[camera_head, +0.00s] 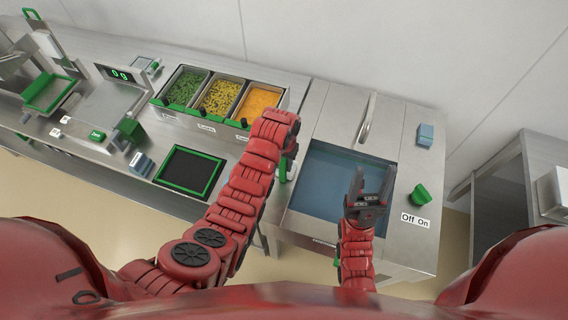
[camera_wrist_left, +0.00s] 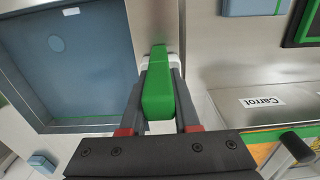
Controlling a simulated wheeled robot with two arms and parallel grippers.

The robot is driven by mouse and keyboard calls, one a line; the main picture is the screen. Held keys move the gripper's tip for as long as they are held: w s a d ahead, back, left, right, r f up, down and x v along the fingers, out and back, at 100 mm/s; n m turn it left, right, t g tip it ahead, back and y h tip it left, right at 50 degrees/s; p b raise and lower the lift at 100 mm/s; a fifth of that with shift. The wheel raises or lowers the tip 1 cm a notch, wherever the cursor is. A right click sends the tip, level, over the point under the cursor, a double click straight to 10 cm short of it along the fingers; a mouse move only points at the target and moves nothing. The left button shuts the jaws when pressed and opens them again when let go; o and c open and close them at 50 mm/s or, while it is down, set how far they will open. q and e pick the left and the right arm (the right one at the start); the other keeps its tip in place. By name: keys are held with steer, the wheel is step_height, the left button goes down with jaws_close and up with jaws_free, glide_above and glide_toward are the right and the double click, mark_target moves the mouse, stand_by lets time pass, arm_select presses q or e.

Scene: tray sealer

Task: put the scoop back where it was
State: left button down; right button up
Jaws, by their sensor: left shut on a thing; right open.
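My left gripper (camera_head: 286,162) is shut on the green handle of the scoop (camera_wrist_left: 158,90). In the left wrist view the handle sits between both fingers, with a white part at its far end; the scoop's bowl cannot be made out. In the head view this gripper is between the food bins and the sealer, mostly hidden by my own arm. The orange carrot bin (camera_head: 282,101) is just behind and left of it. The yellow corn bin (camera_head: 239,84) and a green bin (camera_head: 207,74) stand further left. My right gripper (camera_head: 373,180) is open and empty over the sealer.
The tray sealer (camera_head: 318,122) has a blue recessed area (camera_head: 322,180), a metal bar handle (camera_head: 368,120) and a green knob (camera_head: 419,196). A black green-framed panel (camera_head: 188,171) lies in front of the bins. A scale (camera_head: 103,108) stands left.

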arm_select(q)
steer(key=c, duration=0.6)
jaws_free()
steer(key=shift+c, duration=1.4)
steer(key=shift+r, duration=0.1)
steer(key=shift+r+p, duration=0.9)
steer(key=shift+r, duration=2.55)
